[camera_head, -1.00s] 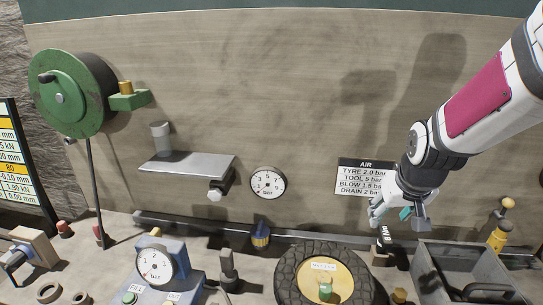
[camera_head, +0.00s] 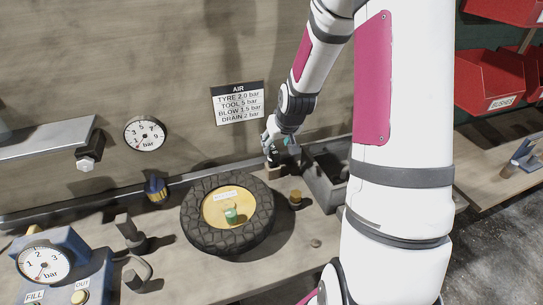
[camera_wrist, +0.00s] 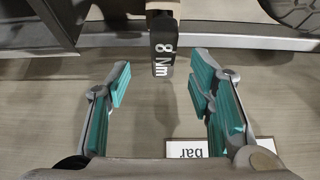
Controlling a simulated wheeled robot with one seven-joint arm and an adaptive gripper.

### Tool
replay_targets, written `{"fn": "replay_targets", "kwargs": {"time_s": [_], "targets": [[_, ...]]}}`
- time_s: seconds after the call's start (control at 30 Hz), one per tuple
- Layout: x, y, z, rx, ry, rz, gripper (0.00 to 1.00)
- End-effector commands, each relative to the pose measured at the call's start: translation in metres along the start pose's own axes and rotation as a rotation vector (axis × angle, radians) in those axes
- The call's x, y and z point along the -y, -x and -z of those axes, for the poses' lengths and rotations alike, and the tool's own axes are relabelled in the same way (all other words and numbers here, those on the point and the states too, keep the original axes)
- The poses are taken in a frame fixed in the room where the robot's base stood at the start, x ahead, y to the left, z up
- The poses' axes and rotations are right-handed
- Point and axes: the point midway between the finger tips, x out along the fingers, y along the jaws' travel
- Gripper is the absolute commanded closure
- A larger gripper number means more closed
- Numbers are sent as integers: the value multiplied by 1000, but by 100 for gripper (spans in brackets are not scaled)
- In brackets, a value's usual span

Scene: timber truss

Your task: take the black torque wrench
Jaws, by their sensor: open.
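The black torque wrench (camera_wrist: 163,52), marked "8 Nm" in white, shows at the top middle of the wrist view. Its black end points in between my gripper's fingers, and its other end runs out of view past a brown piece. My gripper (camera_wrist: 160,88) is open, with teal-padded fingers on either side and a gap to the wrench on both sides. Nothing is held. In the head view my gripper (camera_head: 279,152) hangs low at the back of the bench, beside the grey bin, and largely hides the wrench.
A tyre (camera_head: 200,232) lies left of my gripper, with a small brass-coloured piece (camera_head: 295,199) beside it. An open grey bin (camera_head: 320,188) stands close on the right. The wall behind carries the AIR sign (camera_head: 238,103) and a gauge (camera_head: 145,133).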

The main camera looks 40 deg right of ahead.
Motion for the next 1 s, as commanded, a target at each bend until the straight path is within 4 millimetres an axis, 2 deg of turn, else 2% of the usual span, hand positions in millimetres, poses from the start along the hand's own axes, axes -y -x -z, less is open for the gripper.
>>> {"fn": "replay_targets", "kwargs": {"time_s": [0.17,0.43,0.77,1.0], "targets": [[2,-12,0,1,2,2,52],[4,-48,0,2,-1,1,52],[4,-55,0,0,0,0,52],[4,-55,0,0,0,0,100]]}}
